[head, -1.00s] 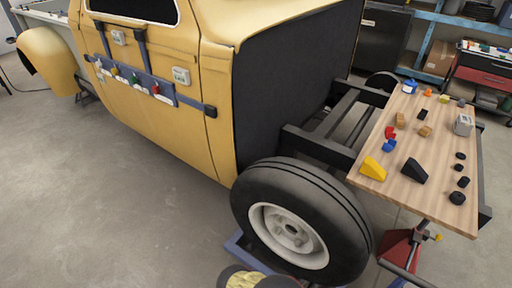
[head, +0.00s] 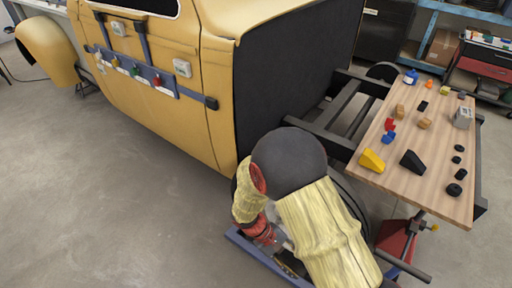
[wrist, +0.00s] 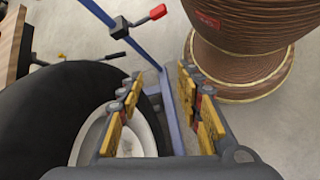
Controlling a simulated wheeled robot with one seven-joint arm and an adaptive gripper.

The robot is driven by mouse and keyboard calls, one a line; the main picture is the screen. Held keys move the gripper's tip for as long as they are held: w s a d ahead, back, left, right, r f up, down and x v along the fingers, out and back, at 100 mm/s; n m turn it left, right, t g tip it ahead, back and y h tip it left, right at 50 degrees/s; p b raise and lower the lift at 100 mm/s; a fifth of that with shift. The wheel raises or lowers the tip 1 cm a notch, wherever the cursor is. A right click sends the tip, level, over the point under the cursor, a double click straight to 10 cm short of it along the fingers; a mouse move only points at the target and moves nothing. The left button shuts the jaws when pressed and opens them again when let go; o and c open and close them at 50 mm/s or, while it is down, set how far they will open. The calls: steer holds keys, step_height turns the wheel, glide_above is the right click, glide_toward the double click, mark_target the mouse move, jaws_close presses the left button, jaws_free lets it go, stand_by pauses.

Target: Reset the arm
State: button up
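My arm shows low in the middle of the head view, in yellowish sleeves with a dark rounded joint, in front of the truck's rear wheel. In the wrist view my gripper (wrist: 163,77) has its two yellow-padded fingers apart with nothing between them. It points down past the tyre (wrist: 65,110) and pale wheel rim (wrist: 128,135), over a blue floor rail (wrist: 172,110). In the head view my arm hides most of the wheel, and the gripper's fingers are hard to make out there.
A yellow truck body (head: 150,95) with a dark rear panel stands at left. A wooden board (head: 437,185) at right holds wedges, blocks and small black parts. A brown ribbed drum-shaped object (wrist: 245,55) is close to my gripper's right. Open concrete floor lies at left.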

steer(key=s+d+r+m+t+y+p, duration=0.1)
steer(key=s+d+r+m+t+y, duration=0.1)
steer(key=r, duration=1.1)
steer(key=s+d+r+m+t+y+p, duration=0.1)
steer(key=s+r+m+t+y+p, duration=0.1)
steer(key=r, duration=1.1)
steer(key=s+d+r+m+t+y+p, duration=0.1)
steer(key=s+d+r+m+t+y, duration=0.1)
steer(key=r, duration=1.2)
steer(key=m+t+y, duration=0.1)
steer(key=t+y, duration=0.1)
steer(key=t, duration=0.1)
steer(key=shift+d, duration=0.35)
steer(key=shift+r, duration=0.1)
